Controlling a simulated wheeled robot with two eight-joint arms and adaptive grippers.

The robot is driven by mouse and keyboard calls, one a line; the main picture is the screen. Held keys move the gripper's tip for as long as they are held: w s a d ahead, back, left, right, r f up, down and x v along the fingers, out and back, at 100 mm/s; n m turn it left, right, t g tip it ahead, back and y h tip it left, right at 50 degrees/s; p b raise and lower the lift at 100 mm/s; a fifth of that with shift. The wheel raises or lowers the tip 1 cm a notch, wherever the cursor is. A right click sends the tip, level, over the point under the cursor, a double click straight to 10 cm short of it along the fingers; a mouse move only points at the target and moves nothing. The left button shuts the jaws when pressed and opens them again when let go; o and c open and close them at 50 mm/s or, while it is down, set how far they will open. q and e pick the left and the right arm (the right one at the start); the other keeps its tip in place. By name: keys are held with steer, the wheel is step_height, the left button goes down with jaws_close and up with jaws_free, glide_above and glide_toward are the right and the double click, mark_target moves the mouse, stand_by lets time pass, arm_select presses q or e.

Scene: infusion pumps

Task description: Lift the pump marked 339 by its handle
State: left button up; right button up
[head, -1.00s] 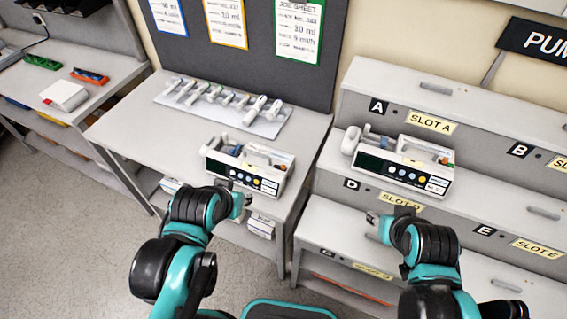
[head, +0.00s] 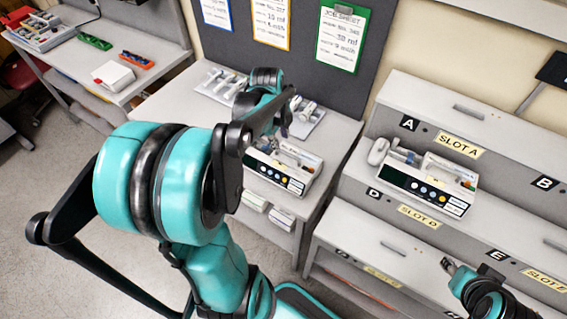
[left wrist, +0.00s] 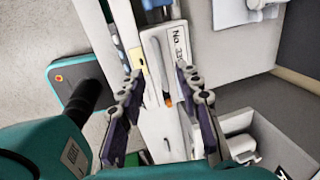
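A white pump (head: 290,172) with a dark screen and coloured buttons stands on the table below the job sheets; my left arm hides part of it. In the left wrist view, a white top part (left wrist: 153,50) carries a label reading "No. 33", its last digit cut off or unclear. My left gripper (left wrist: 163,98) is open, with its two fingers spread on either side of that white part and an orange tip between them. I cannot tell whether they touch it. My right gripper (head: 448,265) is in front of the shelves, small and unclear.
A tray of syringes (head: 306,124) lies behind the first pump. A side bench (head: 150,75) at the left holds a white box (head: 114,75) and coloured trays.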

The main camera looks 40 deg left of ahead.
mark_target(282, 151)
arm_select(q)
steer(key=f+b, duration=0.1)
steer(key=f, duration=0.2)
steer(key=w+f+b, duration=0.1)
steer(key=f, duration=0.2)
steer(key=shift+w+a, duration=0.1)
steer(key=shift+a, duration=0.05)
jaws_close()
